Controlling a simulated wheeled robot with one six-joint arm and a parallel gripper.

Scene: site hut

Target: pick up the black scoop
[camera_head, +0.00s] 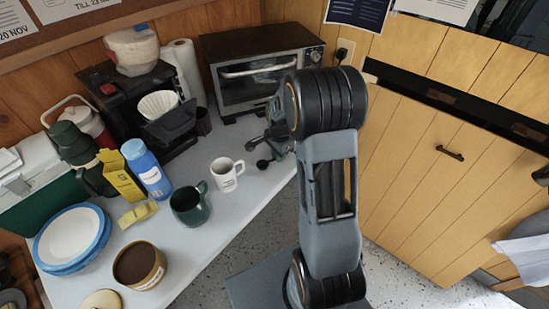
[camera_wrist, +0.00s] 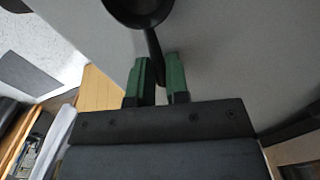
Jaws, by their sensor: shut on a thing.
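The black scoop (camera_wrist: 138,10) shows at the top of the wrist view, its round bowl partly cut off by the frame edge. Its handle runs down between the green finger pads of my gripper (camera_wrist: 162,80), which is shut on it. In the head view the scoop (camera_head: 263,164) is a small dark shape at the counter's right side, near the toaster oven. My gripper (camera_head: 275,145) is there too, partly hidden behind my own arm. I cannot tell whether the scoop touches the counter.
A white mug (camera_head: 226,175) and a dark green mug (camera_head: 188,205) stand left of the gripper. The toaster oven (camera_head: 262,72) is behind it. A coffee maker (camera_head: 140,105), a blue bottle (camera_head: 147,168) and a brown tub (camera_head: 140,266) stand farther left. Bare counter (camera_head: 230,215) lies in front.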

